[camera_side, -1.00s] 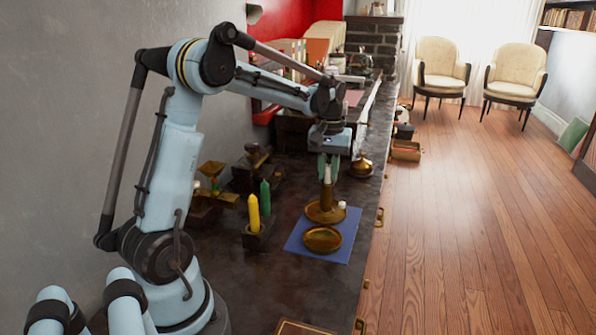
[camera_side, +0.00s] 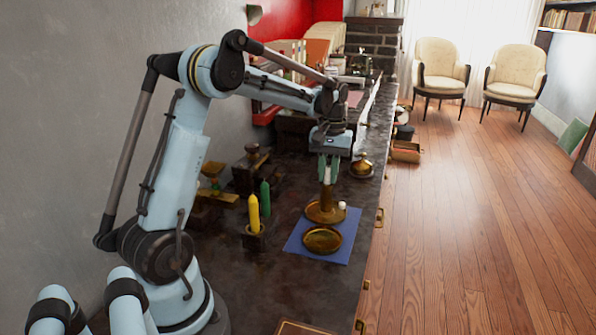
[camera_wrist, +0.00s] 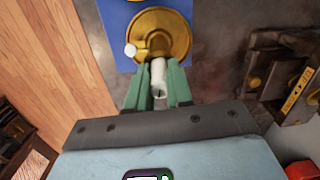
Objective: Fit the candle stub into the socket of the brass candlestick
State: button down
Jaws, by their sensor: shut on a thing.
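The white candle stub (camera_side: 327,174) is upright between the green fingers of my gripper (camera_side: 328,178), which are shut on it. In the wrist view the stub (camera_wrist: 158,77) lies between the two fingers (camera_wrist: 157,82). The brass candlestick (camera_side: 325,213) stands on a blue mat (camera_side: 296,243), directly below my gripper. Its round base (camera_wrist: 176,25) shows in the wrist view. The stub's lower end is at the top of the candlestick's stem. I cannot tell whether it is inside the socket or just above it.
A brass dish (camera_side: 321,240) lies in front of the candlestick, and a small white knob (camera_side: 342,205) is at its right. A yellow candle (camera_side: 253,213) and a green candle (camera_side: 265,198) stand to the left. A brass lidded piece (camera_side: 361,167) is behind right, near the counter edge.

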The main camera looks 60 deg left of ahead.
aim_at(328, 184)
jog(key=shift+t, duration=0.4)
notch_tip(328, 184, down, 5)
jog(key=shift+d+r, duration=0.1)
jog(key=c, duration=1)
grip_release()
jog(key=shift+c, duration=0.2)
notch_tip(328, 184, up, 13)
jog(key=shift+s+r, duration=0.1)
jog(key=s+d+f+m+t, duration=0.1)
jog(key=s+d+m+t, duration=0.1)
jog(key=d, duration=0.4)
jog(key=s+d+f+m+t, duration=0.2)
jog(key=s+d+m, duration=0.2)
jog(key=d, duration=0.3)
jog(key=s+d+f+m+t, duration=0.1)
jog(key=s+d+m+t, duration=0.2)
jog(key=s+d, duration=0.2)
jog(key=shift+d+f+m, duration=0.2)
jog(key=shift+d, duration=0.45)
jog(key=shift+d+f+m, duration=0.15)
jog(key=shift+d+m, duration=0.05)
jog(key=shift+d, duration=0.4)
